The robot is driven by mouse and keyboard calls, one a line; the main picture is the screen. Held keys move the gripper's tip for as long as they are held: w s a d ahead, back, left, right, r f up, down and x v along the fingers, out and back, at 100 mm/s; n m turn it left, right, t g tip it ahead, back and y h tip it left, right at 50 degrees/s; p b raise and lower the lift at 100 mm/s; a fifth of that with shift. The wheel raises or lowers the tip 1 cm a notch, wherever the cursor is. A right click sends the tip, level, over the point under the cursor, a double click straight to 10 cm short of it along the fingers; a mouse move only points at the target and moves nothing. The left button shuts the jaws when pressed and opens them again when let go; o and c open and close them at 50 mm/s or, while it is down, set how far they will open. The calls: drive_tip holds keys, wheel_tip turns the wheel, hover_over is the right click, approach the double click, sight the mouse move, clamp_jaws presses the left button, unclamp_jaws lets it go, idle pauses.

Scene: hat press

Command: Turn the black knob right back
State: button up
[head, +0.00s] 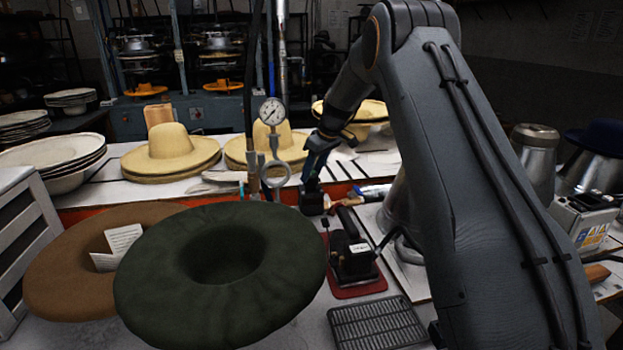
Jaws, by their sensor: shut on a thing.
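My gripper (313,181) reaches down from my arm at the middle of the head view, to the right of the pressure gauge. Its narrow fingers are shut on a small dark part, the black knob, at the back of the work table. The knob is small and mostly covered by the fingers, so its turn angle cannot be read. A small black block (313,204) sits just below the fingertips.
A dark green hat (190,315) and a brown hat (60,275) fill the front left. A round gauge (272,111) on a pipe stands close left of my gripper. A black device (352,255) on a red base and a grey grate (377,325) lie in front.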

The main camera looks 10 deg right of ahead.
drive_tip(key=shift+n+b, duration=0.7)
drive_tip(key=shift+n, duration=0.1)
drive_tip(key=shift+y, duration=0.3)
drive_tip(key=o, duration=1.1)
drive_tip(key=shift+c, duration=0.2)
drive_tip(key=shift+r, duration=0.1)
drive_tip(key=b+v, duration=0.2)
drive_tip(key=v, duration=0.5)
drive_tip(key=shift+r+g, duration=0.3)
drive_tip(key=shift+r, duration=0.05)
